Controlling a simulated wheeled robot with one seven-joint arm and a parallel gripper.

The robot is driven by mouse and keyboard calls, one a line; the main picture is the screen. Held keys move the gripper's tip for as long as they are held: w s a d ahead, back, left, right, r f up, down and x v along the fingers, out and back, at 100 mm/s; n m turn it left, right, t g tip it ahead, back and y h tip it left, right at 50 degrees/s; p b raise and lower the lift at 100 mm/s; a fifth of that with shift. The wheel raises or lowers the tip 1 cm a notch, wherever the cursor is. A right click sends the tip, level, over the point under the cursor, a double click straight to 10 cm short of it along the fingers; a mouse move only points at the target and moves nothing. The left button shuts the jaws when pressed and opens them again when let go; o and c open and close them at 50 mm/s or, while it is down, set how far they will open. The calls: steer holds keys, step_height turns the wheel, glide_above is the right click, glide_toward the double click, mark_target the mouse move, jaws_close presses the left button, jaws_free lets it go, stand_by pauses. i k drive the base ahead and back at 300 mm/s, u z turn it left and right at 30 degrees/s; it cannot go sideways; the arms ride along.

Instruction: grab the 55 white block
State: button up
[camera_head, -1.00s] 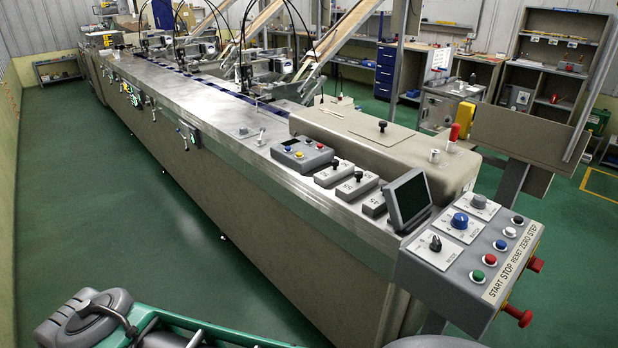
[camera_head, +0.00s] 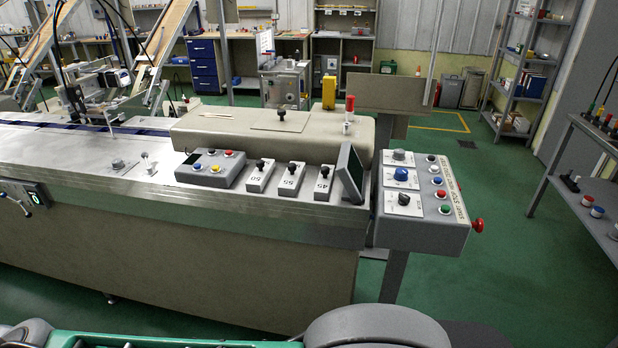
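The 55 block (camera_head: 287,182) is a small whitish block with a black knob on top. It sits upright on the metal machine top (camera_head: 150,180), in the middle of a row of three similar blocks. The 50 block (camera_head: 258,179) is to its left and the 45 block (camera_head: 323,185) to its right, with narrow gaps between them. My gripper is not in view; only green and grey parts of my own body show along the bottom edge.
A grey button box (camera_head: 210,170) stands left of the blocks. A tilted dark screen (camera_head: 350,172) stands close right of the 45 block, before a control panel (camera_head: 425,205). A beige cover (camera_head: 270,135) rises behind the row. Green floor (camera_head: 520,240) is open at right.

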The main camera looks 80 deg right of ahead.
mark_target(288, 185)
steer(key=z, duration=0.85)
steer(key=i, duration=0.8)
steer(key=z, duration=0.75)
